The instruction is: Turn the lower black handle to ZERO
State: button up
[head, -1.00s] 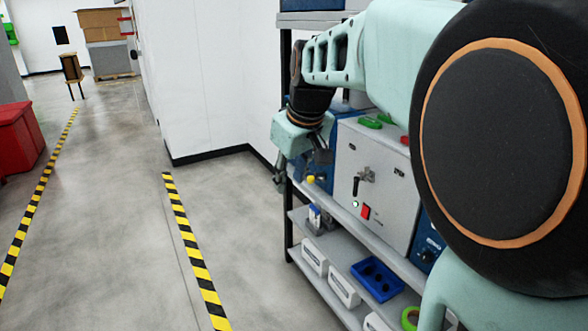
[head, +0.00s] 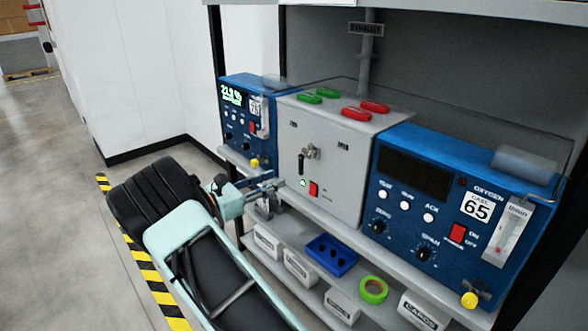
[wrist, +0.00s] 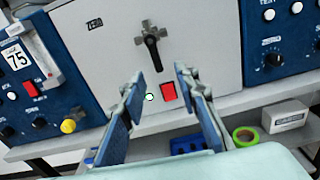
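The black handle (head: 301,166) sits on a metal valve on the front of the light grey box (head: 330,190). In the wrist view the handle (wrist: 152,45) hangs down from the valve's cross-shaped metal body, tilted slightly. A ZERO label (wrist: 94,24) is on the panel to its upper left. My gripper (wrist: 165,86) is open and empty, its two fingers pointing at the panel below the handle, apart from it. In the head view my gripper (head: 279,186) is just left of the box's lower front.
A green light (wrist: 149,97) and red switch (wrist: 168,91) are below the handle. Blue analysers stand left (head: 237,120) and right (head: 420,190) of the box. The lower shelf holds a blue tray (head: 331,256), green tape (head: 373,290) and white boxes. Floor is clear at left.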

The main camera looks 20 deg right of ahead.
aim_at(300, 166)
jog(key=shift+n, duration=0.3)
jog(key=x, duration=1)
jog(key=shift+w+d+r, duration=0.1)
jog(key=shift+w+d, duration=0.15)
jog(key=shift+w, duration=0.2)
grip_shut()
